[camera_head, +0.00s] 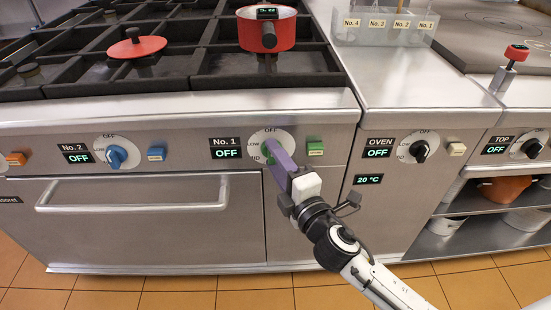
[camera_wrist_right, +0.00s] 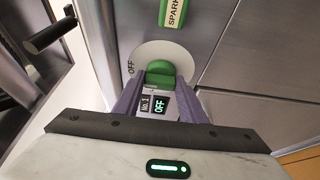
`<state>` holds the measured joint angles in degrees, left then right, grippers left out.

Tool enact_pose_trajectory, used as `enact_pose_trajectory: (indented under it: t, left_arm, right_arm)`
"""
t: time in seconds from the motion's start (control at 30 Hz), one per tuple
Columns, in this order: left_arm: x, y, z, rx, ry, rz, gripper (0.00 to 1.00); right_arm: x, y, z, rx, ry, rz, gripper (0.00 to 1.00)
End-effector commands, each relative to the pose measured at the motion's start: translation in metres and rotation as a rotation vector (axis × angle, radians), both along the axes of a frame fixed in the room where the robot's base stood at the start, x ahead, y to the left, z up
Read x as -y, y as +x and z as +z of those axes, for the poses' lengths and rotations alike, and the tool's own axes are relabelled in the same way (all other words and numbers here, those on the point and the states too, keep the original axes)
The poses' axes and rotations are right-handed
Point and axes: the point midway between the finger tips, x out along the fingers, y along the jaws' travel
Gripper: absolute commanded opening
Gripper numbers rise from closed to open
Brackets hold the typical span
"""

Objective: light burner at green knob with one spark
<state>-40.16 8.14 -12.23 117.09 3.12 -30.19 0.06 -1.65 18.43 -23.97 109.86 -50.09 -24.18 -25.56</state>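The green knob (camera_wrist_right: 160,72) sits on a white dial on the stove front; in the head view my right gripper (camera_head: 271,150) mostly covers it. The display beside it, No. 1 (camera_head: 226,153), reads OFF. In the right wrist view, the purple fingers of my right gripper (camera_wrist_right: 161,84) stand on both sides of the knob, close to its edges; I cannot tell whether they press on it. The green spark button (camera_head: 315,147) is right of the dial; it also shows in the right wrist view (camera_wrist_right: 174,13). My left gripper is not in view.
A red pot (camera_head: 267,32) and a red lid (camera_head: 135,45) are on the black grates. A blue knob (camera_head: 116,157) and blue button (camera_head: 157,154) are to the left. The oven knob (camera_head: 419,151) is to the right, and an oven handle (camera_head: 130,205) juts out below.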

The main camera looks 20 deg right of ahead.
Motion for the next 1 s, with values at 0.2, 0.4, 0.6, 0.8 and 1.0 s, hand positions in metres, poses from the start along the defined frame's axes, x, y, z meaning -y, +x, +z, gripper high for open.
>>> enact_pose_trajectory:
  t: [0.2, 0.4, 0.6, 0.8, 1.0]
  left_arm:
    - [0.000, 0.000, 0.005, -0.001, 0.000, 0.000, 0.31]
    - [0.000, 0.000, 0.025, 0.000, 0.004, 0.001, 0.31]
    - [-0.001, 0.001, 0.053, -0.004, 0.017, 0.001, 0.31]
    - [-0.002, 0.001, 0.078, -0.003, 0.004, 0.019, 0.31]
    - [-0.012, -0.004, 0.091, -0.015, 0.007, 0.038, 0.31]
  right_arm:
    - [0.000, 0.000, 0.002, -0.005, -0.013, 0.000, 0.15]
    - [0.000, 0.000, 0.007, -0.027, -0.085, 0.001, 0.15]
    - [0.000, 0.000, 0.011, -0.066, -0.222, 0.001, 0.15]
    - [-0.001, -0.001, 0.012, -0.111, -0.377, 0.002, 0.15]
    - [-0.002, 0.000, 0.011, -0.148, -0.513, 0.001, 0.15]
